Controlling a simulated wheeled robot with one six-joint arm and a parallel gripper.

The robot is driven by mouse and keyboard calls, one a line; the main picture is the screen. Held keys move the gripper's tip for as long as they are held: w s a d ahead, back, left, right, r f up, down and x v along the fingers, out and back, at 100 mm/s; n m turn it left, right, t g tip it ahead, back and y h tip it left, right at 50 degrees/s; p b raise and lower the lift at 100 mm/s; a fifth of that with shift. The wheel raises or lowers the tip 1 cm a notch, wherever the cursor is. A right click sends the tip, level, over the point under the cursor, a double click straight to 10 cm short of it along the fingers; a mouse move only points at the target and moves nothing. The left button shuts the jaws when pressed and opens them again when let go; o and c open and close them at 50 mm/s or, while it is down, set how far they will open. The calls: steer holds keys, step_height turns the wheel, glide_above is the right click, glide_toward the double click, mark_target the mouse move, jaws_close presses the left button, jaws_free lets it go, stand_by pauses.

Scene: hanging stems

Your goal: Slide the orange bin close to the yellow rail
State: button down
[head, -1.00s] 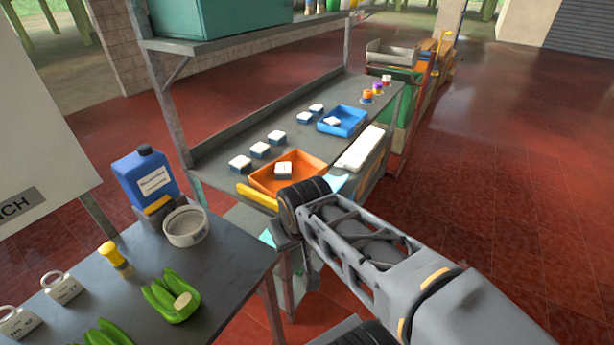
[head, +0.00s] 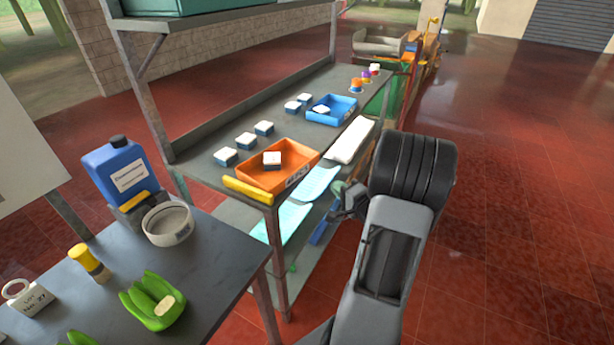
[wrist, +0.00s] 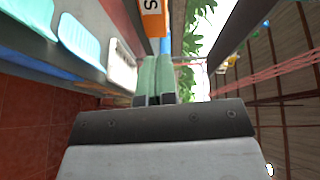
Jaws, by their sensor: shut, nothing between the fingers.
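The orange bin (head: 303,165) sits on the near end of the grey shelf top in the head view, with a white-topped block (head: 272,159) in it. The yellow rail (head: 248,190) runs along the shelf's near edge. The bin's near side is close to the rail; I cannot tell whether they touch. My gripper (head: 340,189) is to the right of the bin, off the shelf's side and apart from it. In the wrist view its greenish fingers (wrist: 155,75) are shut and empty, with part of the orange bin (wrist: 157,22) showing beyond them.
A blue bin (head: 348,107) and a white tray (head: 350,140) stand farther along the shelf, with several white-topped blocks along the left. The near table (head: 215,260) holds a blue jug (head: 118,172) and a grey bowl (head: 168,224). Red floor at right is open.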

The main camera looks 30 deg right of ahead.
steer(key=y, duration=0.1)
glide_toward(301, 168)
steer(key=w+d, duration=0.2)
steer(key=w, duration=0.2)
steer(key=shift+w+a+f+m+t+p, duration=0.15)
steer(key=shift+w+a+p, duration=0.15)
steer(key=shift+w+a, duration=0.15)
steer(key=shift+w+a+f+m+t+p, duration=0.15)
steer(key=shift+w+a+p, duration=0.15)
steer(key=shift+w, duration=0.25)
steer(key=shift+w+a, duration=0.5)
steer(key=shift+a, duration=0.05)
